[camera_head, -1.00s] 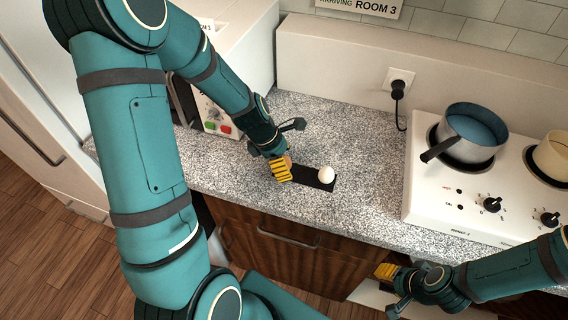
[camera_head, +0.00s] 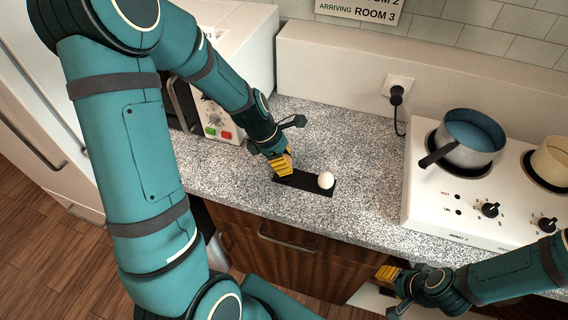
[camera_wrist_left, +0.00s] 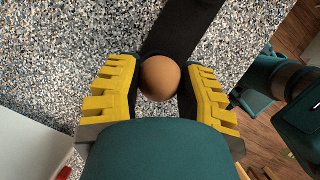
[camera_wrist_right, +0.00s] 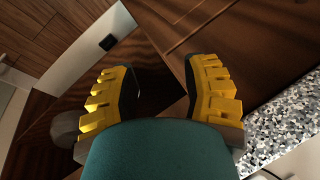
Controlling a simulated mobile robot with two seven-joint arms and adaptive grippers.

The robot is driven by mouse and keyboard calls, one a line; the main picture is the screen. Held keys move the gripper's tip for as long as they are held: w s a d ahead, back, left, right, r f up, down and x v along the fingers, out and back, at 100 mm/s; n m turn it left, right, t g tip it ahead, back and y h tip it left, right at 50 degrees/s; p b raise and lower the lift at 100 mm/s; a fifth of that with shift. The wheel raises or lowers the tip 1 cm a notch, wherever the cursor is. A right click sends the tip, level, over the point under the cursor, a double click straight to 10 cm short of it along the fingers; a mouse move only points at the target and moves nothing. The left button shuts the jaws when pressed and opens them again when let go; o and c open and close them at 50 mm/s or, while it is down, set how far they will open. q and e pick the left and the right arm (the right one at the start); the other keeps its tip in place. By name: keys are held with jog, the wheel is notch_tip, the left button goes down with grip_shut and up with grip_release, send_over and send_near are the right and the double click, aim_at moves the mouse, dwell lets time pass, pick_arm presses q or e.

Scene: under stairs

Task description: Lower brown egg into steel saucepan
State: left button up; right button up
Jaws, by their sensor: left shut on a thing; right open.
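The brown egg (camera_wrist_left: 160,78) is between the yellow fingers of my left gripper (camera_wrist_left: 158,85) in the left wrist view. My left gripper (camera_head: 284,163) is shut on it, just above the left end of a dark tray (camera_head: 318,190) on the counter. In the head view the egg is mostly hidden by the fingers. The steel saucepan (camera_head: 478,152), with a dark handle and bluish inside, stands on the hob at the right. My right gripper (camera_head: 388,284) is open and empty in front of the counter; its spread fingers show in the right wrist view (camera_wrist_right: 160,92).
A cream pot (camera_head: 552,163) stands right of the saucepan on the white hob (camera_head: 440,205). A white appliance (camera_head: 235,50) is at the back left. The speckled counter (camera_head: 350,150) between tray and hob is clear.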

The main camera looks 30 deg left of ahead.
aim_at(285, 155)
pick_arm(q)
notch_tip(285, 155, up, 6)
jog(key=shift+r+p, duration=0.25)
jog(key=shift+p, duration=0.65)
jog(key=shift+d+r, duration=0.1)
jog(key=shift+r, duration=0.25)
jog(key=w+d+r+p, duration=0.2)
jog(key=w+d+r, duration=0.2)
jog(key=w+d, duration=0.5)
jog(key=w+d+r+p, duration=0.3)
jog(key=w+d, duration=0.7)
jog(key=d, duration=0.7)
jog(key=w+d+r+p, duration=0.3)
jog(key=w+d, duration=0.6)
jog(key=d, duration=0.4)
jog(key=shift+w+d+r, duration=0.2)
jog(key=shift+r, duration=0.6)
jog(key=shift+f+b, duration=1.4)
jog(key=shift+f, duration=2.95)
